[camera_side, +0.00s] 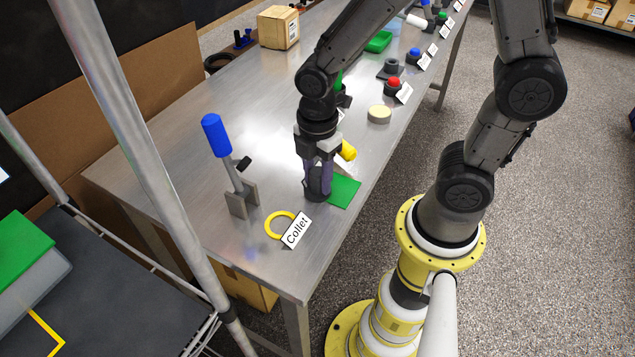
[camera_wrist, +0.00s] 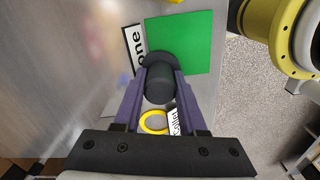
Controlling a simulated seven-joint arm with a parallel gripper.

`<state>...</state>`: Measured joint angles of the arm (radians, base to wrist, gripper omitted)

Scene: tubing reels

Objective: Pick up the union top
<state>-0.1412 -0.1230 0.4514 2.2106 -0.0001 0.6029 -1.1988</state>
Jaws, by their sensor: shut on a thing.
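The union top, a dark grey round part with a wider rim, shows between my fingers in the wrist view (camera_wrist: 160,84). In the side view it is a dark shape (camera_side: 317,187) low over the table, at the left edge of the green mat (camera_side: 344,191). My gripper (camera_side: 319,176) points down, its purple fingers shut on the part from both sides. In the wrist view, the fingertips (camera_wrist: 160,76) press against its sides. I cannot tell whether its underside touches the table or mat.
A yellow ring (camera_side: 279,226) lies beside the Collet label (camera_side: 297,231). A blue-handled lever clamp (camera_side: 238,180) stands to the left. A yellow part (camera_side: 348,150) is close behind my gripper. A cream disc (camera_side: 379,114) and a red-topped part (camera_side: 393,86) lie farther back.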

